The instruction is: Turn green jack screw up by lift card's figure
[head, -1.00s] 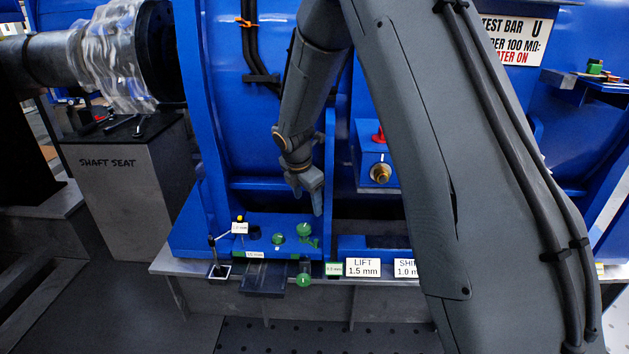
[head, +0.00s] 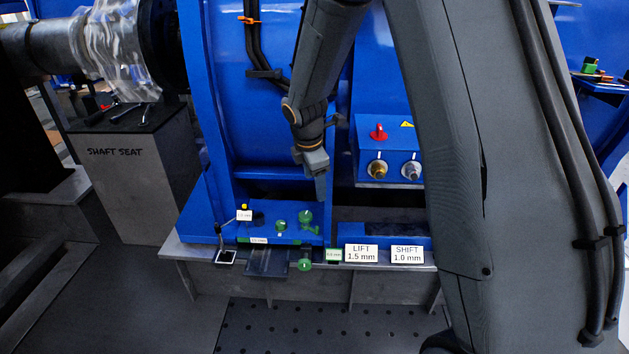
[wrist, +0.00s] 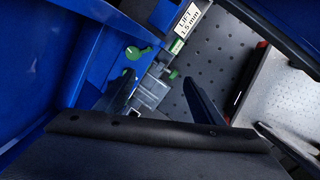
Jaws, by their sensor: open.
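The green jack screw parts show in the head view: a green knob (head: 305,217) on the blue foot and a lower green knob (head: 304,265) at the ledge's front edge. A green knob (wrist: 134,53) also shows in the wrist view. Which one is the jack screw's turning head I cannot tell. The lift card (head: 361,254) reads "LIFT 1.5 mm"; it also shows in the wrist view (wrist: 188,20). My gripper (head: 317,182) is above the blue foot, pointing down, apart from the knobs.
A shift card (head: 407,254) reads "SHIFT 1.0 mm". A small dial gauge (head: 243,209) and a black lever stand left of the knobs. A blue box (head: 390,155) with a red knob is behind right. The shaft seat (head: 130,170) stands left. Perforated floor in front is clear.

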